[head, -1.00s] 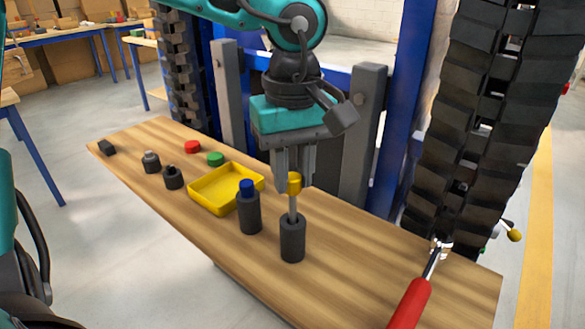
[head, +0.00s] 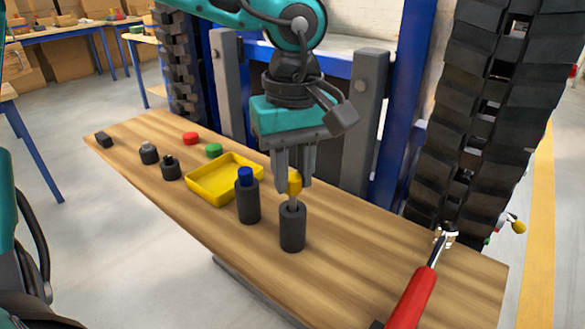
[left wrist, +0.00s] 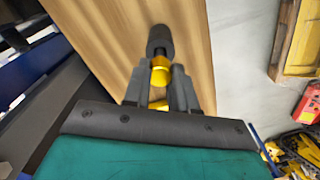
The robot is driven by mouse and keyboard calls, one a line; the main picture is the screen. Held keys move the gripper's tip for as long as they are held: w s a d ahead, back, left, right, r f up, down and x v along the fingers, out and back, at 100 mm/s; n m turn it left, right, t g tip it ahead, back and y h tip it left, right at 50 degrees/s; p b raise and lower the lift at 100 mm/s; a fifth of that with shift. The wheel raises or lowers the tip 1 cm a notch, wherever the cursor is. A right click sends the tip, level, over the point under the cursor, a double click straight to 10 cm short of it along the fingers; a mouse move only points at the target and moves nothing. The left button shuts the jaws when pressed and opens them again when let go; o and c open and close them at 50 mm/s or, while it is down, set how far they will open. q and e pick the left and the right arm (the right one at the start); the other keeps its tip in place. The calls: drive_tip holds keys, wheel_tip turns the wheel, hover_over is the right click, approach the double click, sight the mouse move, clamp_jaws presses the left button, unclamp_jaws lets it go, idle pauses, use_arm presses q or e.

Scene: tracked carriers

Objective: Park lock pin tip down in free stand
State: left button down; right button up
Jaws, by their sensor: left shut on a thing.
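My left gripper (head: 293,185) is shut on the yellow head of a lock pin (head: 295,178). The pin is upright, and its grey shaft runs tip down into the top of a dark cylindrical stand (head: 292,230). The tip is hidden inside. A short length of shaft shows between head and stand. The left wrist view shows the yellow head (left wrist: 160,76) between the fingers, with the dark stand (left wrist: 159,40) beyond. A second dark stand (head: 249,205) beside it holds a blue-topped pin (head: 245,177). My right gripper is not in view.
A yellow tray (head: 208,200) lies left of the stands. Red (head: 191,138) and green (head: 214,150) caps and small dark parts (head: 170,170) lie farther left. A red-handled tool (head: 412,300) is at right by the black track (head: 480,110). The board (head: 350,255) is bare right of the stands.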

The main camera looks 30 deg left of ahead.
use_arm(q)
drive_tip(key=shift+f+b, duration=0.65)
drive_tip(key=shift+f, duration=0.2)
drive_tip(key=shift+f+b, duration=0.8)
drive_tip(key=c, duration=0.8)
unclamp_jaws()
wheel_tip(320, 180, up, 13)
drive_tip(key=p, duration=0.3)
drive_tip(key=shift+s+d+p, duration=0.1)
drive_tip(key=shift+p, duration=0.3)
